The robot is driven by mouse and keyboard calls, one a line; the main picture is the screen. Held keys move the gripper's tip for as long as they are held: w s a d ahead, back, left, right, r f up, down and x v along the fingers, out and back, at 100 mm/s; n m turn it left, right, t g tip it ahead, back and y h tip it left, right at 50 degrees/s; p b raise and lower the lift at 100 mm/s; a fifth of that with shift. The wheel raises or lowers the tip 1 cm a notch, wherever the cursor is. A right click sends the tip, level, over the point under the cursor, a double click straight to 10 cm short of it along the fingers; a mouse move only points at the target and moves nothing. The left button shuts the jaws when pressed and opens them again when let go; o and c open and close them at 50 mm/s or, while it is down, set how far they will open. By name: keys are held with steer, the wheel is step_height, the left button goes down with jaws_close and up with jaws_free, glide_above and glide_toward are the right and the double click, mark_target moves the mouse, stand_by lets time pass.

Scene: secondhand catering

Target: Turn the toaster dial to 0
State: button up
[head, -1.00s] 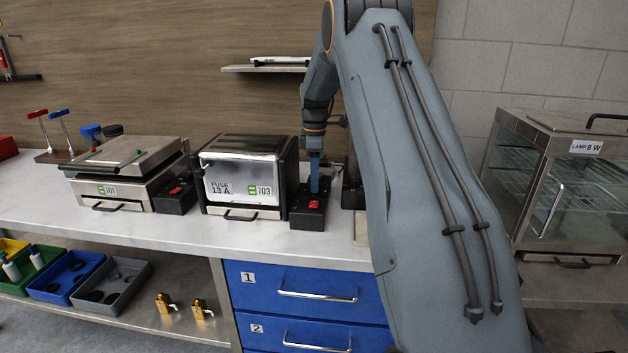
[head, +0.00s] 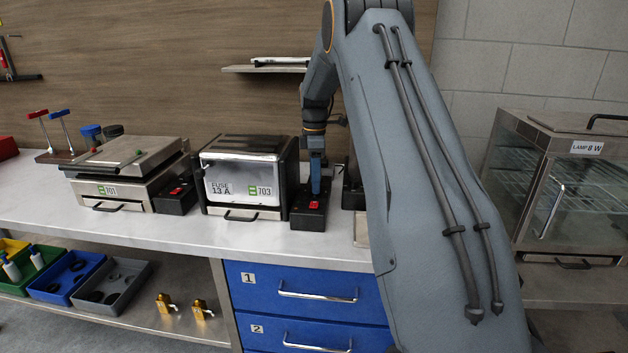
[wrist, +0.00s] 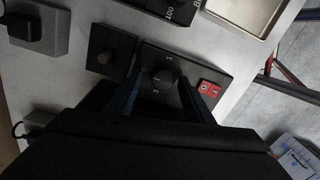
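The steel-fronted appliance marked 703 (head: 243,180) stands on the counter and appears to be the toaster. A black control box (head: 308,218) with a red switch (head: 314,204) sits at its right side. In the wrist view, the box's top shows a round dark dial (wrist: 163,77) with small pale marks around it. Which mark the dial points to is too small to tell. My gripper (head: 316,188) points down over the box. In the wrist view its blue fingers (wrist: 161,88) stand apart on either side of the dial, with gaps visible.
A press marked 701 (head: 125,170) with its own control box (head: 176,197) stands to the left. In the wrist view, another dark box with a knob (wrist: 112,48) sits close beside the dial's box. A glass cabinet (head: 560,185) is at the right. The counter front (head: 170,228) is clear.

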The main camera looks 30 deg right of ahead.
steer(key=shift+w+r+b, duration=0.15)
steer(key=shift+r+b, duration=1)
steer(key=shift+r, duration=2.75)
steer(key=s+a+m, duration=0.1)
steer(key=a, duration=0.1)
steer(key=s+a+f+m, duration=0.1)
steer(key=s+a, duration=0.1)
steer(key=s+a+f+m, duration=0.1)
steer(key=s+a, duration=0.1)
steer(key=shift+a+f, duration=0.2)
steer(key=s+a+f+m, duration=0.3)
steer(key=s+a, duration=0.1)
steer(key=s, duration=0.5)
steer(key=s+a+f+m+t, duration=0.1)
steer(key=s+a+f+m, duration=0.2)
steer(key=s, duration=0.7)
steer(key=s+a+f+m, duration=0.4)
steer(key=s+a, duration=0.2)
steer(key=s, duration=0.3)
steer(key=shift+s+a+m+t, duration=0.3)
steer(key=shift+s+a, duration=0.05)
steer(key=shift+a, duration=0.05)
